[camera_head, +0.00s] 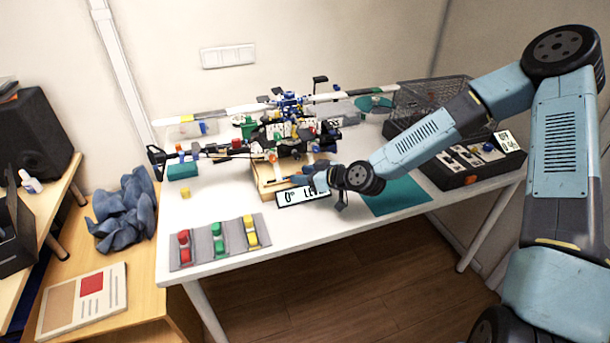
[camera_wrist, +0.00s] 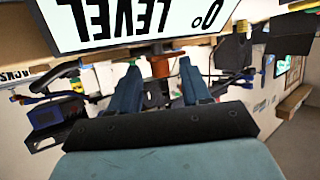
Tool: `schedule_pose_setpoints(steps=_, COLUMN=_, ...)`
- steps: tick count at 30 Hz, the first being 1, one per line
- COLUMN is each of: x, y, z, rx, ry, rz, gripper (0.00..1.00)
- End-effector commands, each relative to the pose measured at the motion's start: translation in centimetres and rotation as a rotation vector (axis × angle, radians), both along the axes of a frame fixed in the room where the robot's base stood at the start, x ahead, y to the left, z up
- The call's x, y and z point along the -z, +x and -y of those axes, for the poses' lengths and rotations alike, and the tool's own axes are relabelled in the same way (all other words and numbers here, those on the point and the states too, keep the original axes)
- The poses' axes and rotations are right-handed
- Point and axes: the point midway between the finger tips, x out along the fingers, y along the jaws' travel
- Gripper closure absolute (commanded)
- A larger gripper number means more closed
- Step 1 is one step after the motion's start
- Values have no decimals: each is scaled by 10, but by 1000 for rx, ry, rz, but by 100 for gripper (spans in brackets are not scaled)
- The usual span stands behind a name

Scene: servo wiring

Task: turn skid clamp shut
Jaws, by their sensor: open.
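My gripper (camera_head: 303,179) is by the front of the model helicopter's wooden stand (camera_head: 262,186), pointing left in the head view. In the wrist view its two blue-grey fingers (camera_wrist: 160,78) are spread apart. An orange-brown upright piece (camera_wrist: 160,66) shows in the gap between the fingertips; I cannot tell whether it is the skid clamp or whether the fingers touch it. A small orange part (camera_head: 272,158) shows above the stand in the head view. The clamp is not clearly made out. The helicopter's rotor hub (camera_head: 290,103) is blue.
A "0° LEVEL" sign (camera_head: 302,197) stands close in front of the gripper; it fills the top of the wrist view (camera_wrist: 130,20) upside down. A grey mat (camera_head: 215,241) with coloured parts lies front left. A black case (camera_head: 470,165) and wire basket (camera_head: 430,98) stand right.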

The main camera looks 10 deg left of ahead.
Motion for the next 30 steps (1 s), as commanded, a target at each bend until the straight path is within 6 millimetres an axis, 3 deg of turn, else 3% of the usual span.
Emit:
schedule_pose_setpoints(steps=2, x=0, y=0, z=0, rx=0, ry=0, rz=0, gripper=53)
schedule_pose_setpoints(steps=16, x=0, y=1, z=0, rx=1, ry=0, rz=0, gripper=98)
schedule_pose_setpoints(steps=30, x=-1, y=-1, z=-1, rx=49, ry=-1, rz=3, gripper=100)
